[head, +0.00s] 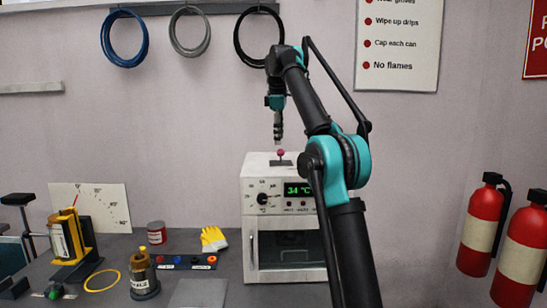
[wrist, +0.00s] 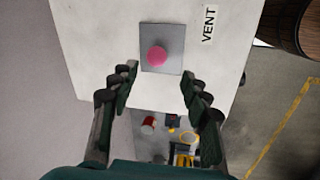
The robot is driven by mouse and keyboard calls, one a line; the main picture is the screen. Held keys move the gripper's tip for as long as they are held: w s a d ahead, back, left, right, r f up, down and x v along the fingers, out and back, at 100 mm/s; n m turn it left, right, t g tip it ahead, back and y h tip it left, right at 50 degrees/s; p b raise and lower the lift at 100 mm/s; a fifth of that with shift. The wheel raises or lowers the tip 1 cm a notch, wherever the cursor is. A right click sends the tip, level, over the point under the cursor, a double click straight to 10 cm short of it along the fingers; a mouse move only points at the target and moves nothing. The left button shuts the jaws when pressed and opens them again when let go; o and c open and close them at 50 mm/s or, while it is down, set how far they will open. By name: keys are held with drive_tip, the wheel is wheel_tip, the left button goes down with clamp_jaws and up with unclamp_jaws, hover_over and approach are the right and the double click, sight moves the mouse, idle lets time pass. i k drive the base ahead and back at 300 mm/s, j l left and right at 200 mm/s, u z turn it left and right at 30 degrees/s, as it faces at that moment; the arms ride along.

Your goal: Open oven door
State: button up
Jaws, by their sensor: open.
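The white oven (head: 256,184) stands on the bench, with a dial and a green display reading 34 °C on its front. Its door (head: 265,248) looks closed, with a dark window and a pale upright handle (head: 253,250) on the left. My arm hides the oven's right part. My gripper (head: 279,138) points down above the oven's top, over a pink knob (head: 281,153). In the wrist view my gripper (wrist: 159,78) is open and empty, and the pink knob (wrist: 157,56) sits on a grey plate (wrist: 174,65) just ahead of the fingertips, beside the word VENT.
A yellow stand (head: 75,240), a red can (head: 157,232), yellow gloves (head: 213,239), a brown bottle (head: 143,275) and a strip with coloured knobs (head: 185,262) are left of the oven. Fire extinguishers (head: 482,225) hang at right. Hoses (head: 190,50) hang above.

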sight(251, 224)
drive_tip(key=k, duration=1)
